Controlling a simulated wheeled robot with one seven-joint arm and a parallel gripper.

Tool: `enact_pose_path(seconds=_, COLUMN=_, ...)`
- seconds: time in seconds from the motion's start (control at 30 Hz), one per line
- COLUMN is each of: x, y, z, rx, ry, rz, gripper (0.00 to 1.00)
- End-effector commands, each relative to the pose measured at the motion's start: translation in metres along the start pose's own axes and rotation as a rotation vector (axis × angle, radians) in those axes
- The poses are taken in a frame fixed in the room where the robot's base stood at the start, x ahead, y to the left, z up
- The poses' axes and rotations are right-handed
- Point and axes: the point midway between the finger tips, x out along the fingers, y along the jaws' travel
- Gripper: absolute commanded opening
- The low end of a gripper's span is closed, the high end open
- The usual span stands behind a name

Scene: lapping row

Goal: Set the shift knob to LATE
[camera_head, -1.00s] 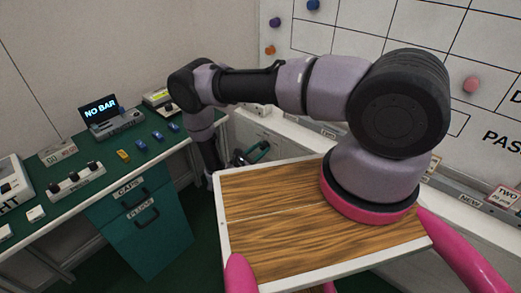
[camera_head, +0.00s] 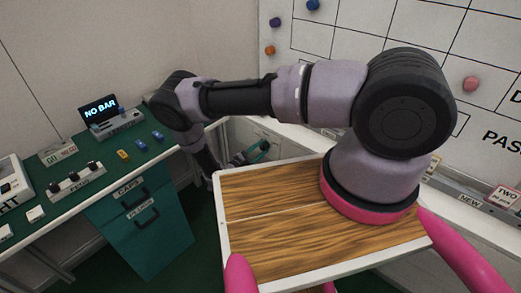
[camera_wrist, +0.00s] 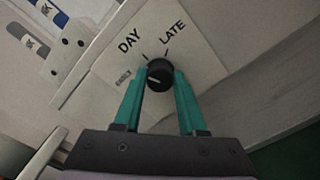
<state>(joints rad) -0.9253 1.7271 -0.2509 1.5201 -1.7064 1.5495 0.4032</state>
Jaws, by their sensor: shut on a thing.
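The shift knob (camera_wrist: 159,74) is a round black dial on a white plate (camera_wrist: 188,62) in the wrist view. The plate is marked DAY (camera_wrist: 130,40), LATE (camera_wrist: 173,33) and a smaller label, apparently EARLY (camera_wrist: 123,77), at left. A short pale mark on the knob lies at its lower left, away from LATE. My gripper (camera_wrist: 160,82) has its two teal fingers shut on the knob, one on each side. In the head view my gripper (camera_head: 257,152) is at the pale wall unit beyond my wooden deck; the knob is hidden there.
A green bench at left carries a NO BAR screen (camera_head: 99,108), a knob box (camera_head: 76,180) and small blue and yellow blocks. Green drawers (camera_head: 142,205) are below. A whiteboard (camera_head: 410,30) with coloured magnets stands at right, above a ledge.

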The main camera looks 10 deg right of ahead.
Motion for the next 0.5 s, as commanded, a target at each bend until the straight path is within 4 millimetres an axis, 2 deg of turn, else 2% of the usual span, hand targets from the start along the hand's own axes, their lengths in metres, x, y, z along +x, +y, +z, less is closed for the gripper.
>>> enact_pose_path(seconds=0.5, x=-0.0012, y=-0.0005, z=-0.0008, rx=0.489, ry=0.003, rz=0.001, gripper=0.0)
